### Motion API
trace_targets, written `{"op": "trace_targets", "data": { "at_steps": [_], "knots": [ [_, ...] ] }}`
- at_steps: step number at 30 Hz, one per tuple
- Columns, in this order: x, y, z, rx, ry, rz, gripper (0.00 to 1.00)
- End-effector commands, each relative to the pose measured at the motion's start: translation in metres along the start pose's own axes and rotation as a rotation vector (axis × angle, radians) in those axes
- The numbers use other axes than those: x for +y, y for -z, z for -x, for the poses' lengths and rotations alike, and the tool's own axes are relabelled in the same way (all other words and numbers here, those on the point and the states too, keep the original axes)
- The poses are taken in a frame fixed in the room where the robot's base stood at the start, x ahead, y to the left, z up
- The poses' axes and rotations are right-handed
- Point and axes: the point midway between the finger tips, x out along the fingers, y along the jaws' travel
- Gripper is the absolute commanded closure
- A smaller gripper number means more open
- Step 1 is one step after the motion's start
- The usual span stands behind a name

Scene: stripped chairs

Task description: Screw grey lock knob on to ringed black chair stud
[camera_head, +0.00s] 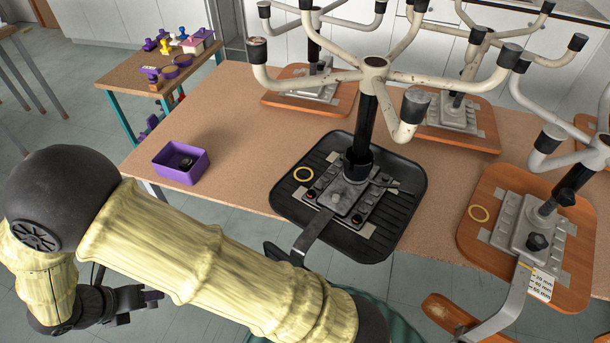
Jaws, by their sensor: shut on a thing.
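The black chair seat (395,210) lies upside down on the brown table, its column and white legs pointing up. A metal plate with a lever is fixed on it, with small red-marked spots. I cannot make out the stud's shape. My gripper (150,298) is at the lower left, low beside the table and well away from the black chair. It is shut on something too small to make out. I cannot clearly see a grey lock knob. A dark knob (187,163) sits in the purple box.
The purple box (168,172) stands at the table's left edge. More upturned chairs stand behind. The table between box and black seat is clear.

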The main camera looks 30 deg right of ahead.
Motion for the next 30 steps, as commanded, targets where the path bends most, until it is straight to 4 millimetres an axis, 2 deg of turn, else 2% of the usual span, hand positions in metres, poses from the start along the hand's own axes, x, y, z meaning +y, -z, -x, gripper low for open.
{"op": "trace_targets", "data": {
  "at_steps": [5,8,11,17,21,27,30],
  "knots": [
    [-0.007,-0.007,-0.013,-0.011,0.018,-0.038,0.8],
    [-0.019,-0.018,-0.036,-0.031,0.049,-0.107,0.8],
    [-0.04,-0.033,-0.067,-0.066,0.097,-0.211,0.8],
    [-0.101,-0.069,-0.133,-0.172,0.237,-0.454,0.8],
    [-0.153,-0.092,-0.17,-0.262,0.362,-0.615,0.8],
    [-0.236,-0.122,-0.207,-0.408,0.573,-0.808,0.8],
    [-0.281,-0.136,-0.218,-0.484,0.686,-0.88,0.8]
  ]
}}
